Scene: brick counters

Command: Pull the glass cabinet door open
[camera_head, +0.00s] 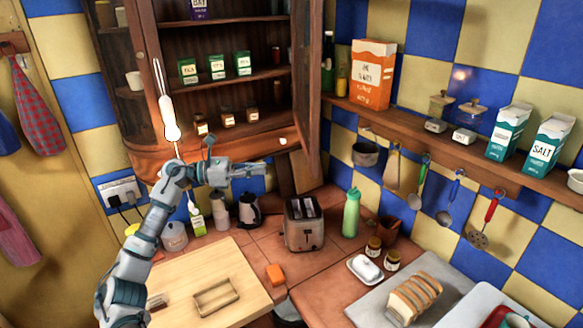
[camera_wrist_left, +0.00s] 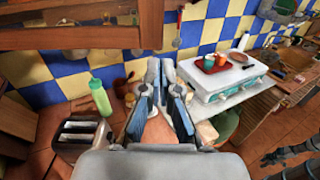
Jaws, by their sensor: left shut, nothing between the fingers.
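The wooden cabinet (camera_head: 225,148) hangs on the back wall, with its shelves in plain view. Its door (camera_head: 309,60) shows almost edge-on at the cabinet's right side, swung out from the front. Its glass can hardly be made out at this angle. A pale round knob (camera_head: 283,141) shows at the lower right of the cabinet. My left gripper (camera_head: 258,168) is just below the cabinet's bottom edge, pointing right. It is shut and empty, apart from the door. Its fingers (camera_wrist_left: 162,78) also show in the left wrist view.
A wall shelf (camera_head: 450,130) with cartons and hanging utensils runs right of the cabinet. Below stand a toaster (camera_head: 304,225), a green bottle (camera_head: 352,213) and a kettle (camera_head: 247,210). A wooden board (camera_head: 235,262) lies on the counter below my left arm.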

